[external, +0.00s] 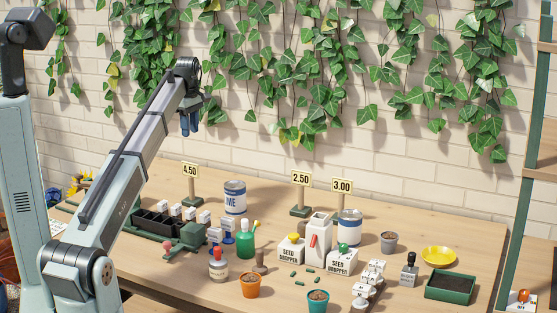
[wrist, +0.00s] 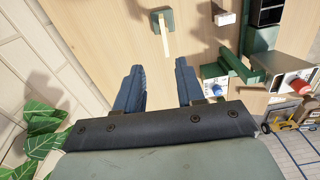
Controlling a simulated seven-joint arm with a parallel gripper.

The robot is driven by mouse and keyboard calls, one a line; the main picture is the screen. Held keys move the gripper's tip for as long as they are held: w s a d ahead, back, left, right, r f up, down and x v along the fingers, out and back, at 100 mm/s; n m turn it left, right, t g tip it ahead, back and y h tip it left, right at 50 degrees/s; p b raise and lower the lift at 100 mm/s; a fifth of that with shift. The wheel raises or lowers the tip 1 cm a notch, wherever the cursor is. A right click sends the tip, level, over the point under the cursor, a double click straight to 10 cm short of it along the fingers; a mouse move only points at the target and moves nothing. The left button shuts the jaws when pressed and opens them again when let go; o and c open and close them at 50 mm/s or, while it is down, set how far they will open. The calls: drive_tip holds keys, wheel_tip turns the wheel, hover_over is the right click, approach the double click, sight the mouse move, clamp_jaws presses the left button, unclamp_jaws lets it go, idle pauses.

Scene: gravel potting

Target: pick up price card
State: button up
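Three price cards stand upright on posts with green bases: the 4.50 card (external: 190,170) at the back left, the 2.50 card (external: 301,179) in the middle and the 3.00 card (external: 342,185) to its right. My gripper (external: 189,122) hangs above the 4.50 card in the external view, fingers down. In the wrist view my gripper (wrist: 160,82) has its two blue fingers apart with nothing between them. A price card stand (wrist: 165,36) shows from above, just beyond the fingertips; its number cannot be read there.
A black tray (external: 150,224) and a green scale-like item (external: 187,238) are in front of the 4.50 card. A white-and-blue can (external: 235,197) stands to its right. The brick wall (external: 280,100) with ivy rises close behind. Bottles, boxes and pots fill the middle.

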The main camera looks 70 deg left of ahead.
hover_over(190, 166)
drive_tip(key=f, duration=0.5)
drive_tip(key=a+f, duration=0.1)
drive_tip(key=f, duration=0.2)
drive_tip(key=shift+w+f, duration=0.25)
drive_tip(key=shift+s+d+f, duration=0.1)
drive_tip(key=shift+d+f, duration=0.05)
drive_tip(key=shift+f, duration=1.2)
drive_tip(key=shift+s+d+f, duration=0.1)
drive_tip(key=shift+d+f, duration=0.05)
drive_tip(key=shift+f, duration=1.15)
drive_tip(key=shift+c, duration=0.4)
clamp_jaws()
